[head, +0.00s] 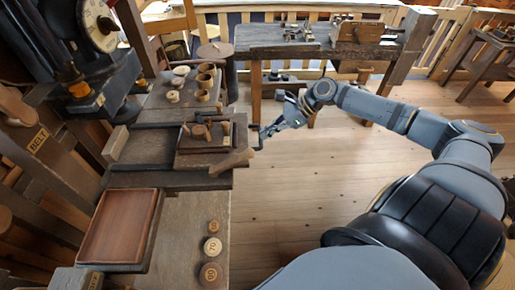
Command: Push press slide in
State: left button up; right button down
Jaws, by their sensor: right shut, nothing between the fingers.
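The press slide (206,160) is a dark wooden plate on the bench with a light wooden handle (232,162) at its front right corner. A smaller board on it carries several small turned wooden pieces (203,130). The slide sticks out to the right of the dark bed (140,143). My right gripper (262,138) is shut and empty, just right of the slide's right edge. I cannot tell whether its tips touch the slide. My left gripper is not in view.
A press with a dial (100,25) stands at upper left. Several wooden spools (205,80) stand behind the slide. An empty reddish tray (118,225) and three round numbered discs (212,248) are in front. A workbench (310,50) stands at the back.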

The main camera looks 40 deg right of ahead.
jog(key=shift+b+x, duration=0.5)
jog(key=shift+x, duration=0.55)
jog(key=shift+w+a+f, duration=0.15)
jog(key=shift+f, duration=0.05)
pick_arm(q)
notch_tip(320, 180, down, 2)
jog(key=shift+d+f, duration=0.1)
pick_arm(e)
jog(key=shift+x, duration=0.8)
